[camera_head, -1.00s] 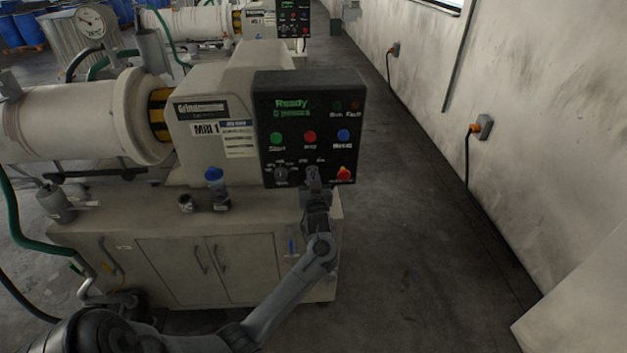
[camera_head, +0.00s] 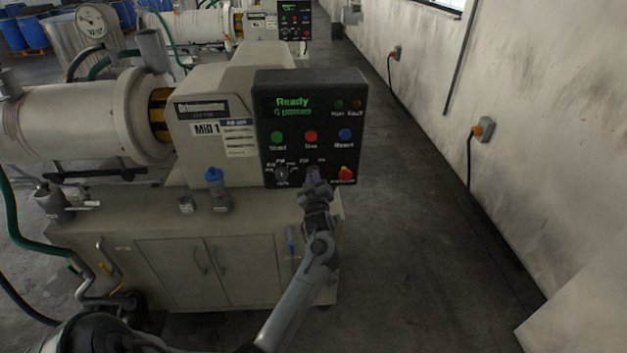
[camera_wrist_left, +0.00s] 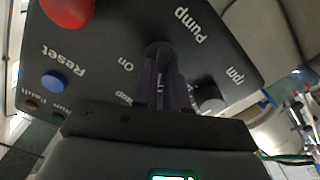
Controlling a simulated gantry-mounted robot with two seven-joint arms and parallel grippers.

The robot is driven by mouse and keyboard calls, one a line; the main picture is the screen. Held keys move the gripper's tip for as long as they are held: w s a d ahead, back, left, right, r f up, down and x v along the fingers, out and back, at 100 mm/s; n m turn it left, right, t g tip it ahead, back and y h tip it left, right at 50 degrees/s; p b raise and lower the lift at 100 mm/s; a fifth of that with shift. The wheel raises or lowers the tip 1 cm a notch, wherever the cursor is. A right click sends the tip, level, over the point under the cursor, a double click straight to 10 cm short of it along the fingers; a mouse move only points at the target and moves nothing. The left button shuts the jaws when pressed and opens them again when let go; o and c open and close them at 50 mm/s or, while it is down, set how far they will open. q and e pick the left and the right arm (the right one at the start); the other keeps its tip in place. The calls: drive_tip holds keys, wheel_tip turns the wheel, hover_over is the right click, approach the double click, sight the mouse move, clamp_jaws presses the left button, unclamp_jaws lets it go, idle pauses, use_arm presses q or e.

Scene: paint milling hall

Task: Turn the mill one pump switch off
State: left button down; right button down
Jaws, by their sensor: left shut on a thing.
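The mill one control panel (camera_head: 311,110) is a dark box with a green "Ready" display, on the Mill 1 machine. My left gripper (camera_head: 314,174) is at the panel's lower edge, in front of the pump switch, which it mostly hides in the head view. In the left wrist view the pump switch (camera_wrist_left: 157,47) is a dark knob below the "Pump" label. The left gripper's fingers (camera_wrist_left: 161,72) are shut on it. An "On" label shows beside it; the knob's pointer setting cannot be read. My right gripper is in neither view.
The rpm knob (camera_wrist_left: 208,98) is close beside the fingers. A red stop button (camera_head: 346,173) is just right of the gripper. Green, red and blue buttons sit above. A blue-capped bottle (camera_head: 215,189) stands on the cabinet. The floor aisle to the right is clear.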

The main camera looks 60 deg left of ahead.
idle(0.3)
use_arm(q)
drive_tip(key=c, duration=1.2)
unclamp_jaws()
drive_tip(key=shift+o, duration=0.2)
drive_tip(key=v, duration=1)
drive_tip(key=shift+s+d, duration=0.2)
drive_tip(key=shift+d, duration=0.15)
